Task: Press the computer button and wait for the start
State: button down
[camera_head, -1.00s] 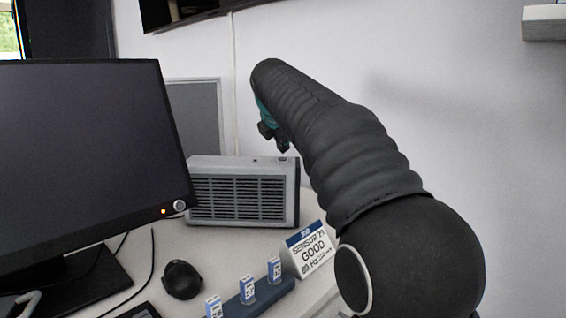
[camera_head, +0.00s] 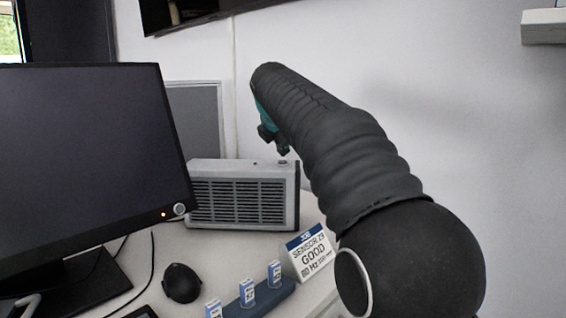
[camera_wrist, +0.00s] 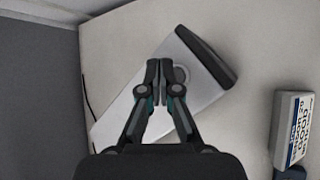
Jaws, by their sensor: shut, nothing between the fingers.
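The computer (camera_head: 241,205) is a light grey box with a dark grille on its front, standing on the desk beside the monitor. A small round button (camera_head: 283,161) sits on its top near the right end. My gripper (camera_head: 284,150) hangs just above that button, mostly hidden behind my black-sleeved arm. In the wrist view my gripper (camera_wrist: 159,62) is shut and empty over the computer's top (camera_wrist: 202,95). The button's round rim (camera_wrist: 182,73) shows beside the fingertips, partly covered. A small gap seems to show; contact is not clear.
The monitor (camera_head: 85,150) at the left has a dark screen and an orange light.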

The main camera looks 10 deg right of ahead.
aim_at(283, 162)
jog(key=shift+f, duration=0.15)
jog(key=shift+f, duration=0.3)
jog(key=shift+f, duration=0.4)
dwell(1.1)
jog(key=shift+r, duration=0.15)
jog(key=shift+r+p, duration=0.7)
jog(key=shift+p, duration=0.05)
jog(key=shift+r, duration=0.1)
notch_tip(283, 162, up, 2)
jog(key=shift+r+p, duration=0.15)
jog(key=shift+p, duration=1.05)
jog(key=shift+r, duration=1.25)
